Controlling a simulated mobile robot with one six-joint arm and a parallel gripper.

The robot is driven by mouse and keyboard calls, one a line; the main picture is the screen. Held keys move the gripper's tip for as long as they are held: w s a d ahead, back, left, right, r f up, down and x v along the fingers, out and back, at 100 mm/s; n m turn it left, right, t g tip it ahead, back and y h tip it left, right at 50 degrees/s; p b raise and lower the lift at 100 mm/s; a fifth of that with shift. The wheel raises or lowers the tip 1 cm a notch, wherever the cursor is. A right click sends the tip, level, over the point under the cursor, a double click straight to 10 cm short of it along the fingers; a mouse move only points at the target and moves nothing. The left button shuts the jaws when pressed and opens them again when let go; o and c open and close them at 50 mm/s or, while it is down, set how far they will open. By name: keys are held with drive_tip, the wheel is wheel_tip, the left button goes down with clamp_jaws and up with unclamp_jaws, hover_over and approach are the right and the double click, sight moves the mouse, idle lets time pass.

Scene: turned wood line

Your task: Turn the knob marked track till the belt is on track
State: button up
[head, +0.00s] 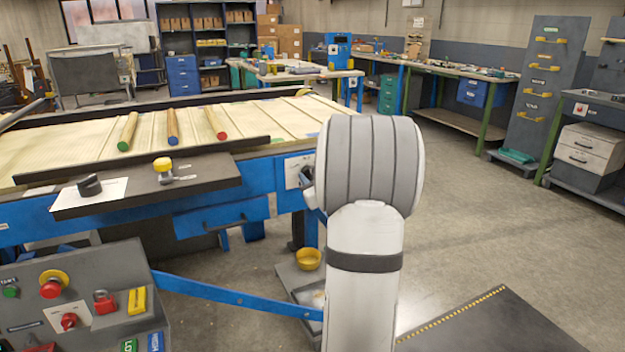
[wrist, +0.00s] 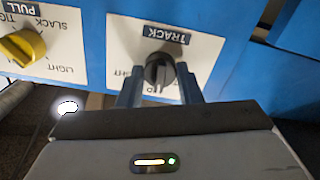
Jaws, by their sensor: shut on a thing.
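The black knob (wrist: 160,70) sits on a white plate under a dark label reading TRACK, upside down in the wrist view. My gripper (wrist: 160,82) is shut on this knob, one finger on each side. The knob's pointer end faces the label, slightly tilted. In the head view the white plate (head: 292,170) is on the blue frame's end, partly behind my arm, which hides most of my gripper. The pale belt (head: 75,148) carries several turned wood pieces, among them one with a green end (head: 128,132). Whether the belt is on track I cannot tell.
A yellow knob (wrist: 24,46) marked PULL is beside the track plate. A dark shelf (head: 150,184) juts from the line. A grey control panel (head: 80,300) with buttons stands at the lower left. A yellow bowl (head: 308,259) is low near the frame.

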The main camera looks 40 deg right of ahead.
drive_tip(key=n+b, duration=0.1)
drive_tip(key=b, duration=0.1)
drive_tip(key=n+b, duration=0.3)
drive_tip(key=b, duration=0.1)
drive_tip(key=shift+f+n, duration=0.3)
drive_tip(key=shift+n, duration=0.1)
drive_tip(key=n+b, duration=0.3)
drive_tip(key=b, duration=0.1)
drive_tip(key=shift+r, duration=0.1)
drive_tip(key=shift+r+n+b, duration=0.15)
drive_tip(key=shift+n+b, duration=1.15)
drive_tip(key=shift+n, duration=0.4)
drive_tip(key=o, duration=1)
drive_tip(key=p+v, duration=0.1)
drive_tip(key=v, duration=0.7)
